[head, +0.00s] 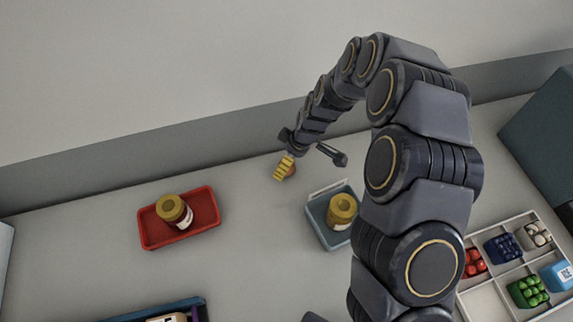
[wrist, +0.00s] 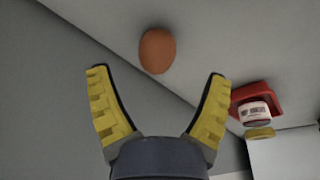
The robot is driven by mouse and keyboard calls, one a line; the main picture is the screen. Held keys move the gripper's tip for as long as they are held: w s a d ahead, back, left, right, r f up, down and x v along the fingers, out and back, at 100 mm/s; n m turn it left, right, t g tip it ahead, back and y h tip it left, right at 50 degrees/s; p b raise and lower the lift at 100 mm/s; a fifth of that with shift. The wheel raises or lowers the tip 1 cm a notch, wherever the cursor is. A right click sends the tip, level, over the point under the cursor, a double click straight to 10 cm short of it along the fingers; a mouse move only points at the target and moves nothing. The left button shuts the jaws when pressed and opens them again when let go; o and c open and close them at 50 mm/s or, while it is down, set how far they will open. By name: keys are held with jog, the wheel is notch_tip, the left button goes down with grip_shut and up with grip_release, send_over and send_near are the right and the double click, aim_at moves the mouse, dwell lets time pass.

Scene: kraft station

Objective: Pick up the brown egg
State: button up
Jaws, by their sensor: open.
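The brown egg (wrist: 157,50) lies on the pale tabletop, ahead of my gripper in the wrist view. In the head view only a small part of the egg (head: 291,171) shows beside the yellow fingers. My gripper (wrist: 157,95) is open, its two yellow ridged fingers spread apart with nothing between them. The egg sits just beyond the fingertips, roughly centred between them, and does not appear to touch either. In the head view my gripper (head: 284,169) is low over the back of the table.
A red tray (head: 205,208) with a yellow-lidded jar (head: 173,210) stands to the left. A blue-grey tray (head: 318,222) with a similar jar (head: 341,210) stands at the right, near my arm. A white divided tray (head: 485,300) of small items is at far right. The wall runs behind.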

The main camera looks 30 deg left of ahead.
jog(key=x, duration=0.5)
jog(key=shift+w+d+f, duration=0.15)
jog(key=shift+d+f, duration=0.05)
jog(key=shift+f, duration=0.05)
jog(key=c, duration=1)
